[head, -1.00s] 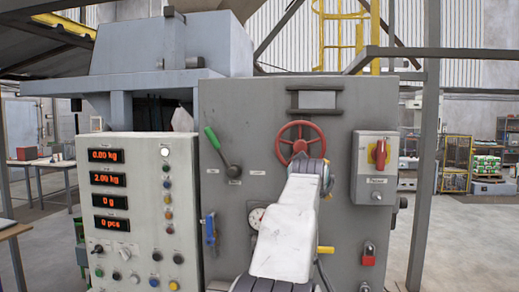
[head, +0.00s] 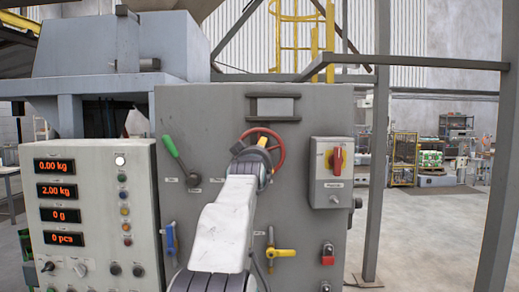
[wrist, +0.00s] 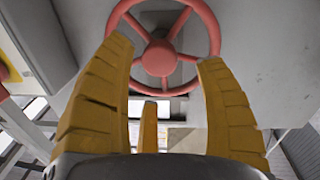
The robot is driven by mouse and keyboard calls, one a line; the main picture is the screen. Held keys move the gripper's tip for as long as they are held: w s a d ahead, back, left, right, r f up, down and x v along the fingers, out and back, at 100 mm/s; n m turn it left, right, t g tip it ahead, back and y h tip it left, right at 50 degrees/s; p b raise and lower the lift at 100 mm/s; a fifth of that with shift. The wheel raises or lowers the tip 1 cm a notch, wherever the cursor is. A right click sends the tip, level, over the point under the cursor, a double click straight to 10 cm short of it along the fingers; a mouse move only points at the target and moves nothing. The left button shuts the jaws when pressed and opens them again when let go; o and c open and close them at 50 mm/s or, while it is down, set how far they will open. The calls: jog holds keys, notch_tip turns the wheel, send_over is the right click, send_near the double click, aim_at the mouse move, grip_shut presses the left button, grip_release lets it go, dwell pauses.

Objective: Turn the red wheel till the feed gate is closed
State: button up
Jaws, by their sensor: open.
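The red wheel (head: 281,149) is mounted on the grey machine panel, below a framed window (head: 272,106). In the head view my wrist covers its lower left part. In the head view my gripper (head: 262,142) is mostly hidden. I cannot make out the feed gate.
Below are a blue handle (head: 171,240), a yellow valve handle (head: 282,253) and a red padlock (head: 328,252). A control panel (head: 95,215) stands at left.

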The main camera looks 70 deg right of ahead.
jog(key=shift+p+x, duration=1.65)
jog(key=shift+x, duration=0.55)
grip_shut()
jog(key=shift+a+f+n+b, duration=0.15)
jog(key=shift+n+b, duration=0.15)
jog(key=shift+b, duration=0.2)
